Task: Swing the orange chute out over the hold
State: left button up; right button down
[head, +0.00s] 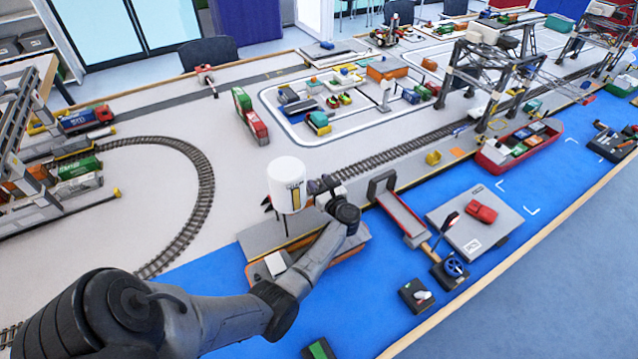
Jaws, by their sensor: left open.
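A white silo (287,182) stands on the quay edge left of the picture's middle. Below it, in the blue water area, lies an orange-brown vessel (353,246), partly covered by my left arm. Its hold is mostly hidden. My left gripper (318,186) is just right of the silo, small and dark, its jaws open and with nothing seen between them. I cannot make out the orange chute for certain; the silo's lower part and my wrist hide that spot. My right gripper is not in view.
A grey ramp with a red frame (402,212) and a grey platform with a red car (481,207) lie to the right. A red ship (518,147) is moored beyond. Dark control boxes (416,296) stand on the blue area. Curved track (205,190) runs at left.

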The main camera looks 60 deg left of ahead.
pick_arm(q)
jog(key=shift+c, duration=0.3)
grip_shut()
dwell(0.4)
